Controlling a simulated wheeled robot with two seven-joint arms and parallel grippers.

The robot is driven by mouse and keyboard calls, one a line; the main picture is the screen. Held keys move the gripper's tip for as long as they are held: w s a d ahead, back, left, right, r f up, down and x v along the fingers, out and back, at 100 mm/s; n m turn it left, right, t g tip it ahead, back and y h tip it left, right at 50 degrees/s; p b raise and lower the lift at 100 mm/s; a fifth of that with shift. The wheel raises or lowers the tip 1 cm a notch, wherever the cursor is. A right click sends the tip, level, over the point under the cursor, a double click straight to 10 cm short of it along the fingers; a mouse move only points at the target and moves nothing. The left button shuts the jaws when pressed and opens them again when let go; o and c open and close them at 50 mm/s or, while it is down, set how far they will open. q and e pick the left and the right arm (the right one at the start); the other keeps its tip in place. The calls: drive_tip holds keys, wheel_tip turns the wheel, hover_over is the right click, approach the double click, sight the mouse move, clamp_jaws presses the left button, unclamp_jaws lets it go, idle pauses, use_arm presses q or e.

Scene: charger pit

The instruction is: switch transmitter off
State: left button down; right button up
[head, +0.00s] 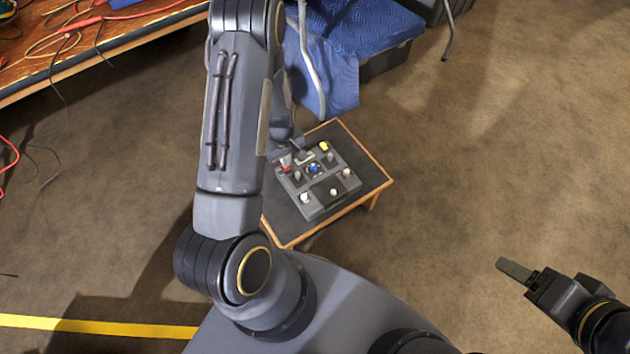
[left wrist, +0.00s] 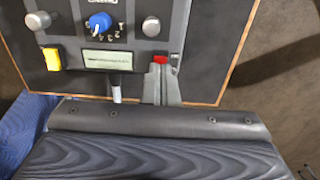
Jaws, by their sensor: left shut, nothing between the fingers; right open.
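The transmitter (head: 322,191) is a dark grey box with knobs on a small table. It has a blue knob (head: 314,168), a yellow button (head: 323,146) and a small display, which shows in the left wrist view (left wrist: 107,60). A red switch (head: 285,169) sits at its left corner; it also shows in the left wrist view (left wrist: 160,59). My left gripper (left wrist: 160,72) is shut and empty, its fingertips right at the red switch; I cannot tell whether they touch. My right gripper (head: 515,270) is open and empty, over the floor at the right.
The small table (head: 375,182) has a dark top and wooden edges. A chair with blue cloth (head: 365,30) stands just behind it. A workbench (head: 85,45) with cables is at the upper left. The floor to the right is clear.

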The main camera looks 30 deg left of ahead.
use_arm(q)
drive_tip(key=shift+f+b, duration=0.65)
drive_tip(key=shift+f, duration=0.2)
idle(0.9)
drive_tip(key=shift+r, duration=0.1)
drive_tip(key=shift+r+p, duration=2.85)
drive_tip(key=shift+r, duration=0.65)
